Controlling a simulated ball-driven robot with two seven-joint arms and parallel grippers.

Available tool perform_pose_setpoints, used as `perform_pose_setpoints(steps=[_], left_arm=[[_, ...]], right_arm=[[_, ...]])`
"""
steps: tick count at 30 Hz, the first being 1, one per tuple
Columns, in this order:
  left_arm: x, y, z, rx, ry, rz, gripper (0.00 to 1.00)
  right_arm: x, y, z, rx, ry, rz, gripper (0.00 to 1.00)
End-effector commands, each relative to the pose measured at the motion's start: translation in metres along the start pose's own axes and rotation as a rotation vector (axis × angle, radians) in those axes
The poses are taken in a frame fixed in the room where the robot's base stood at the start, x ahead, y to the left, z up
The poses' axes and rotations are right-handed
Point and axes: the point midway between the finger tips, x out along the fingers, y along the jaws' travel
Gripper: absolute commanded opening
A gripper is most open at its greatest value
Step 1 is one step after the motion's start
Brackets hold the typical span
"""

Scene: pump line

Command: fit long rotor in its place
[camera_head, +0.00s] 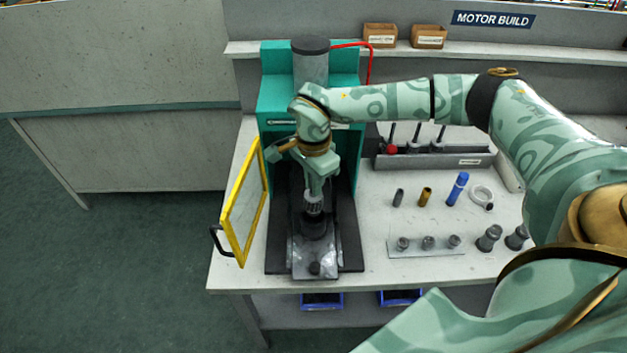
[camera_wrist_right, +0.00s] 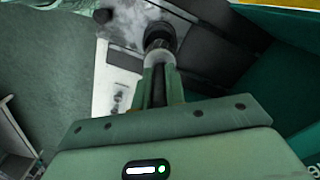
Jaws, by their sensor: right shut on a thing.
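My right gripper (camera_head: 317,188) is inside the green press (camera_head: 279,95), shut on a grey part, which appears to be the long rotor (camera_head: 313,207). The part hangs roughly upright below the fingers; the fingers hide its upper end. Directly under it is a dark round housing (camera_head: 313,229) on the grey fixture plate (camera_head: 303,262). In the right wrist view the rotor (camera_wrist_right: 160,58) extends from the fingers (camera_wrist_right: 160,88) to the dark housing (camera_wrist_right: 158,34). I cannot tell how far its lower end is inside. My left gripper is not in view.
The press's yellow-framed door (camera_head: 233,225) stands open at left.

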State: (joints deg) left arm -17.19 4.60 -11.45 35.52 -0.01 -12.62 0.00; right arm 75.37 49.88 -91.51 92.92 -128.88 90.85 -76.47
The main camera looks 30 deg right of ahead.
Motion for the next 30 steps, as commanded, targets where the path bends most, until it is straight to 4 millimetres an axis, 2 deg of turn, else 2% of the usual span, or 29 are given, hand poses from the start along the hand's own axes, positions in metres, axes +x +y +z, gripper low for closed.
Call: perform_pose_setpoints(steps=[30], left_arm=[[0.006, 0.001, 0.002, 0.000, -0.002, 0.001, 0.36]], right_arm=[[0.016, -0.001, 0.000, 0.000, 0.000, -0.002, 0.00]])
